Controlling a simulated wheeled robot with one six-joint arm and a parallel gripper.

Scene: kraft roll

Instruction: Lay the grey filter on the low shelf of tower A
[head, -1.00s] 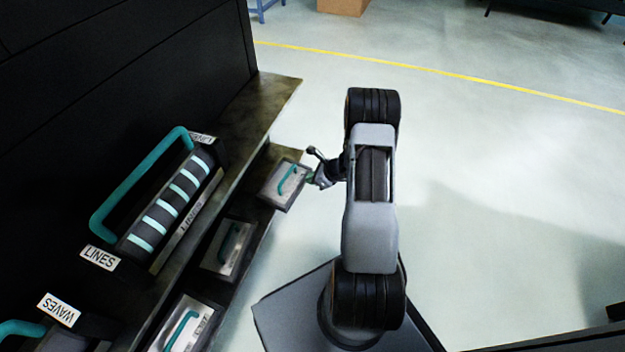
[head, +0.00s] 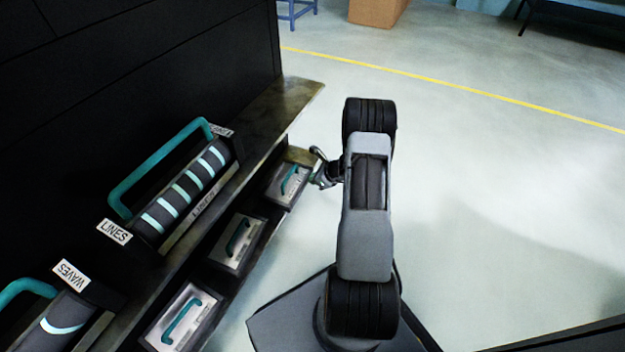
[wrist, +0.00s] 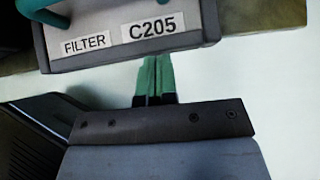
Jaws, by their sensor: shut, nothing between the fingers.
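The grey filter (head: 287,187), a flat box with a teal handle, lies on the low shelf (head: 303,156) at its far end. In the wrist view its front face (wrist: 110,45) reads FILTER C205. My gripper (head: 319,181) is at the filter's outer side, low and close to the front face. Its green fingers (wrist: 154,65) are shut together and empty, with the tips at the lower edge of that face. I cannot tell whether they touch it. Tower A's letter is not visible.
Similar filters lie on the same low shelf, one in the middle (head: 238,242) and one nearer (head: 182,317). A higher shelf holds a striped roller with a teal handle and LINES labels (head: 115,232), and a WAVES unit (head: 72,279). Open floor lies right of my arm.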

